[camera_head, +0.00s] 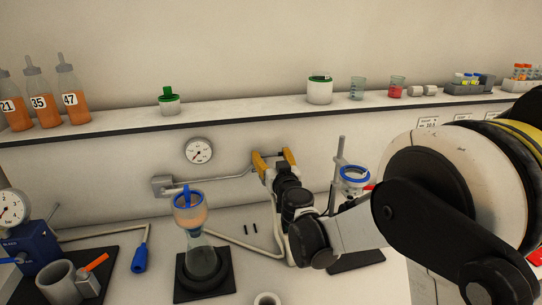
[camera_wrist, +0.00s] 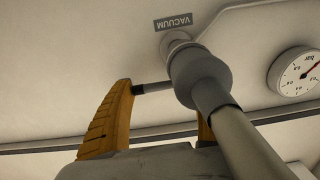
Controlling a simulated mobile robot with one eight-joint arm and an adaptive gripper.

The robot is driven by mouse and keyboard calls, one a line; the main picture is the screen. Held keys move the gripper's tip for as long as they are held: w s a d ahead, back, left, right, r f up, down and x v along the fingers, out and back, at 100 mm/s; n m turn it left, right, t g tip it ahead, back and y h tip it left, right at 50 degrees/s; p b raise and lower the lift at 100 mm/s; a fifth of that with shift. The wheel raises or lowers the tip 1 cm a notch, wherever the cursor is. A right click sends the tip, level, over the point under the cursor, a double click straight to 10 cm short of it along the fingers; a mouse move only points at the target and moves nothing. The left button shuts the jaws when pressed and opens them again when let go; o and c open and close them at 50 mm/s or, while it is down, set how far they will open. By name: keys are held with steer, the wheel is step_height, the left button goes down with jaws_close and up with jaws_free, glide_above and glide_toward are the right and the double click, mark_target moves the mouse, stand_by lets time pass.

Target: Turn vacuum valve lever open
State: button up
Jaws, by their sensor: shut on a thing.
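My gripper (camera_head: 273,156) is up against the back wall below the shelf, its two orange fingers spread a little apart. In the wrist view my gripper (camera_wrist: 165,97) reaches to the grey vacuum valve (camera_wrist: 196,72), under a VACUUM label (camera_wrist: 173,20). A short dark lever (camera_wrist: 153,87) sticks out of the valve body towards the left finger, and its end touches that finger. The right finger is mostly hidden behind the grey pipe. In the head view the gripper and arm hide the lever.
A wall gauge (camera_head: 199,151) is left of my gripper. A flask (camera_head: 202,262) with a blue-rimmed funnel (camera_head: 190,202) stands on the bench below. A stand with a blue ring (camera_head: 354,173) is close on the right. The shelf edge (camera_head: 225,122) runs just above.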

steer(key=shift+a+h, duration=0.1)
steer(key=shift+h, duration=0.2)
steer(key=shift+s+m+t+h, duration=0.15)
steer(key=shift+s+m+h, duration=0.05)
steer(key=shift+m+h, duration=0.55)
steer(key=shift+s+m+t+h, duration=0.2)
steer(key=shift+m+h, duration=0.35)
steer(key=shift+h, duration=0.4)
steer(key=shift+s+r+m+h, duration=0.1)
steer(key=shift+s+m+h, duration=0.1)
steer(key=shift+m+h, duration=0.85)
steer(key=shift+s+m+h, duration=0.15)
steer(key=shift+m+h, duration=0.4)
steer(key=shift+h, duration=0.9)
steer(key=o, duration=1.5)
steer(key=v, duration=1.2)
steer(key=shift+r, duration=0.3)
steer(key=shift+a, duration=0.1)
